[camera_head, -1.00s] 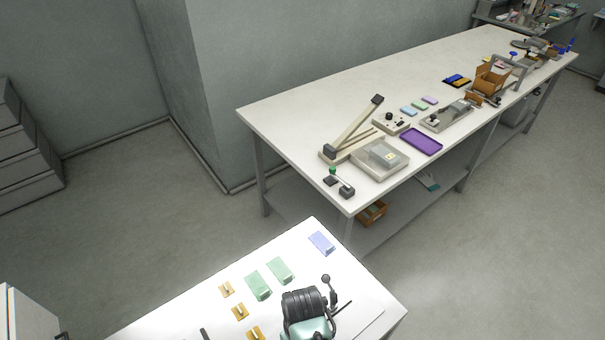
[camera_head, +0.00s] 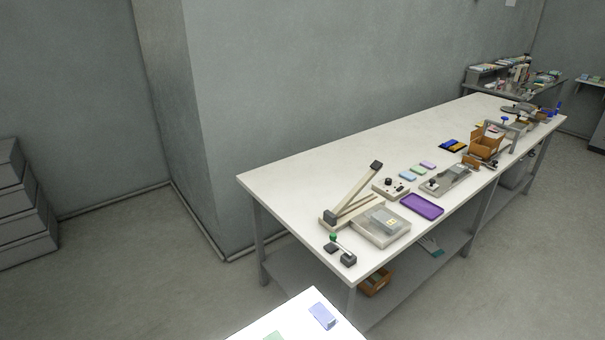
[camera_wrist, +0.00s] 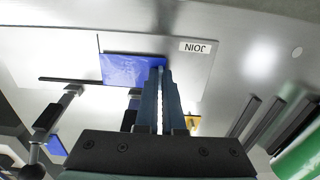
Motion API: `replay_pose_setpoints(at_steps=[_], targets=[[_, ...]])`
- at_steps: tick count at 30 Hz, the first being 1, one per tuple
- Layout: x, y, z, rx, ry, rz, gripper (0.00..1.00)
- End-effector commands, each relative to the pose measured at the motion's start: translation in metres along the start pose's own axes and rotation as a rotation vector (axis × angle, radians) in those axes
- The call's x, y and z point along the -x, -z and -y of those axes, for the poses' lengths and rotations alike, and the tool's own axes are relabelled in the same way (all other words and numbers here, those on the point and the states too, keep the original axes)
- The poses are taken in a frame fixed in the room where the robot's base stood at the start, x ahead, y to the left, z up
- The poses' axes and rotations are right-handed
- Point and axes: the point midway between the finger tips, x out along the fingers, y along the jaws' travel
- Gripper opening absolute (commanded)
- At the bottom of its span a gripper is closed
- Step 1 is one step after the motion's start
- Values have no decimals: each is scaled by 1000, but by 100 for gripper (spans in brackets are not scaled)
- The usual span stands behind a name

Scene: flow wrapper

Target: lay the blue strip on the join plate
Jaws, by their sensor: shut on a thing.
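In the wrist view, the blue strip (camera_wrist: 122,70) is a flat blue piece with faint pale print. My gripper (camera_wrist: 160,72) is shut on its right end, with the dark fingertips close together. The strip shows against the pale join plate (camera_wrist: 190,75), left of the upside-down JOIN label (camera_wrist: 195,47). I cannot tell whether the strip touches the plate or is held just above it. My gripper and the join plate do not show in the head view.
In the wrist view, a dark rod with clamps (camera_wrist: 52,115) stands at left, and a green cylinder (camera_wrist: 300,150) at right. In the head view, a long white table (camera_head: 300,185) holds a purple tray (camera_head: 422,206) and a cardboard box (camera_head: 486,143).

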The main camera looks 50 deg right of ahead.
Motion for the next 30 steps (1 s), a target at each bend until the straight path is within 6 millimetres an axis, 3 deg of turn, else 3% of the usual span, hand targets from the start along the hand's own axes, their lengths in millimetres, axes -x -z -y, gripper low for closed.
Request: replay_pose_setpoints(at_steps=[2, 6, 9, 20, 25, 30], targets=[[0, 0, 0, 0, 0, 0, 0], [0, 0, 0, 0, 0, 0, 27], [0, 0, 0, 0, 0, 0, 40], [5, 1, 0, 1, -1, -2, 40], [30, 1, 0, 1, -2, -5, 40], [69, 2, 0, 1, -3, -6, 40]])
